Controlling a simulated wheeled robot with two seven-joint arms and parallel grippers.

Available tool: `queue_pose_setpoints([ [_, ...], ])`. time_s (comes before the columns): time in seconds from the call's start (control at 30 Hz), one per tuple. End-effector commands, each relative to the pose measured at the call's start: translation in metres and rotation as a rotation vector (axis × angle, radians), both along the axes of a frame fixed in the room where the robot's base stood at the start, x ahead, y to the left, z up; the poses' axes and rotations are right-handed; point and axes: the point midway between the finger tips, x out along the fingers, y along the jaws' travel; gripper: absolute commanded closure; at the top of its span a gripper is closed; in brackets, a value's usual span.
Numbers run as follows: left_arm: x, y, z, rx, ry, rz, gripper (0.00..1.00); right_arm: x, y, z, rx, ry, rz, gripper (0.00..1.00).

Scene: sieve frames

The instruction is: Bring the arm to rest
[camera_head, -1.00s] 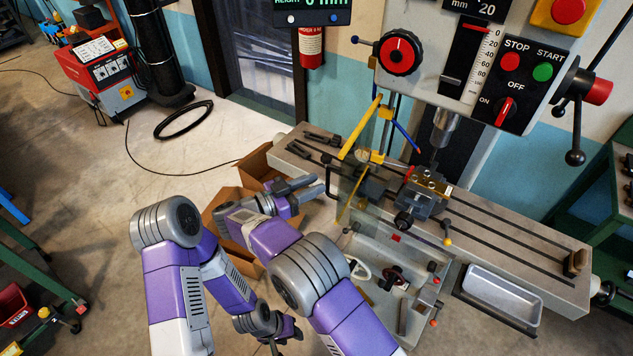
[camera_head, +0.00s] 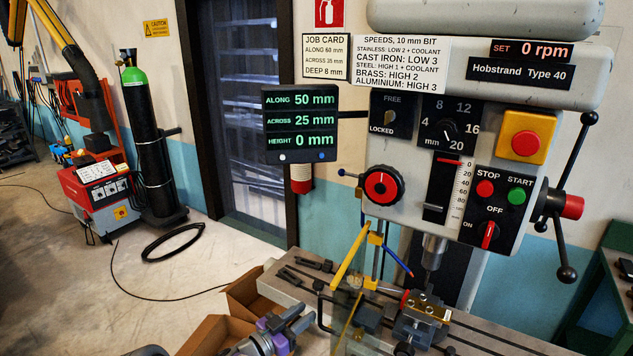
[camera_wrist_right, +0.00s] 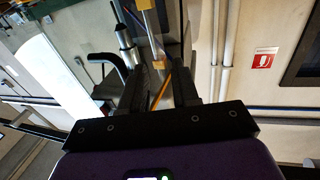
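My right gripper (camera_head: 300,322) shows at the bottom of the head view, left of the milling machine's table. Its two fingers are apart with nothing between them. In the right wrist view its dark fingers (camera_wrist_right: 160,88) also stand apart, with a yellow rod seen beyond the gap. Only the top of a grey joint of my left arm (camera_head: 147,351) shows at the bottom edge of the head view. My left gripper is out of the picture.
The machine table (camera_head: 490,335) carries a vise (camera_head: 422,312) and a yellow-framed clear guard (camera_head: 350,250). The readout (camera_head: 300,123) shows along 50, across 25, height 0 mm; the speed display (camera_head: 531,50) shows 0 rpm. A cardboard box (camera_head: 215,332) stands beside the gripper.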

Motion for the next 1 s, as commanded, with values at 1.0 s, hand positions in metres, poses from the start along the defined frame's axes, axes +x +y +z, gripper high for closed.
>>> queue_pose_setpoints([
  [1.0,0.0,0.0,-0.097,0.0,0.0,0.0,0.57,-0.299,-0.144,-0.409,1.006,1.261,0.725,0.7],
])
